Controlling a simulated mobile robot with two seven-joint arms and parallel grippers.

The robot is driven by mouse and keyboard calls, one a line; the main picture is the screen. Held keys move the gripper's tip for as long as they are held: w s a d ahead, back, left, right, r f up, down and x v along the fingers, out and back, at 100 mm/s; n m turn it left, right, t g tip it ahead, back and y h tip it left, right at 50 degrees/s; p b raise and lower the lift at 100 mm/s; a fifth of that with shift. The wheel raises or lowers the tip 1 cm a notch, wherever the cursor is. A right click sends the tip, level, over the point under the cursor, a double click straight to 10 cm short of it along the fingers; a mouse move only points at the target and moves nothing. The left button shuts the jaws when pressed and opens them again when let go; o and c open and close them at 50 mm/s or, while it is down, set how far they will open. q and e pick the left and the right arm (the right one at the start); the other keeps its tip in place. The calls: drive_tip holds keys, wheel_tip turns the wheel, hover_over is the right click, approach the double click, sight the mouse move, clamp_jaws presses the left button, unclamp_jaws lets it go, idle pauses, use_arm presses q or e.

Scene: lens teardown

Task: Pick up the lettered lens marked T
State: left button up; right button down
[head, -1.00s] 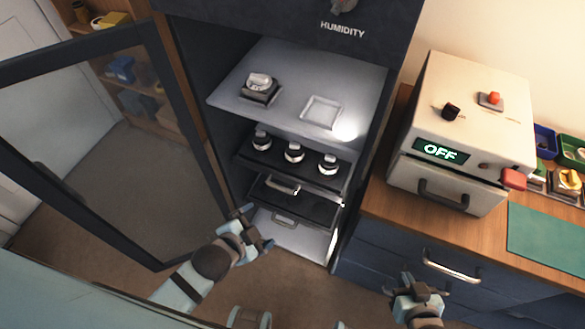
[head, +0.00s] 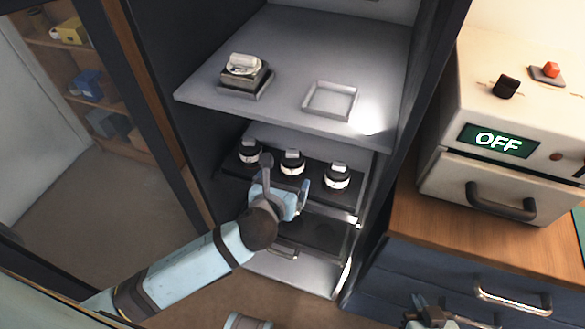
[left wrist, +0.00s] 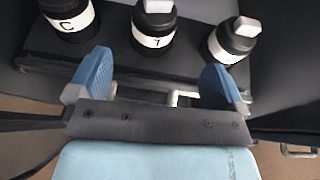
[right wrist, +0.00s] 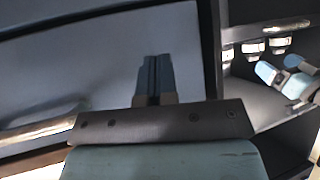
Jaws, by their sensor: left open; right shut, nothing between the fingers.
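Three dark lenses with white bands and pale caps stand upright in a row on a black drawer shelf inside the cabinet. In the left wrist view, the left lens (left wrist: 68,20) reads C. The middle lens (left wrist: 153,30) bears a mark that looks like a T. The right lens (left wrist: 232,42) has no readable letter. In the head view, the middle lens (head: 292,163) is just beyond my left gripper (head: 287,178). That gripper (left wrist: 157,85) is open and empty, its fingers spread either side of the middle lens's line, not touching it. My right gripper (right wrist: 153,75) is shut and empty, low at right.
Above the lenses, a grey shelf (head: 290,60) holds a dark block with a pale-topped piece (head: 244,72) and an empty square tray (head: 330,100). The cabinet door stands open at left. A white box reading OFF (head: 500,140) sits on the wooden counter at right.

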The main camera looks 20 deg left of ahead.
sight(289, 166)
use_arm(q)
drive_tip(key=x, duration=0.4)
drive_tip(key=shift+b, duration=0.3)
drive_tip(key=x, duration=0.1)
drive_tip(key=b+x, duration=0.1)
drive_tip(key=x, duration=0.3)
drive_tip(key=shift+w+a+b, duration=0.15)
drive_tip(key=shift+a+b, duration=0.15)
drive_tip(key=shift+a, duration=0.1)
drive_tip(key=shift+c, duration=0.3)
drive_tip(key=shift+r, duration=0.1)
drive_tip(key=c, duration=1)
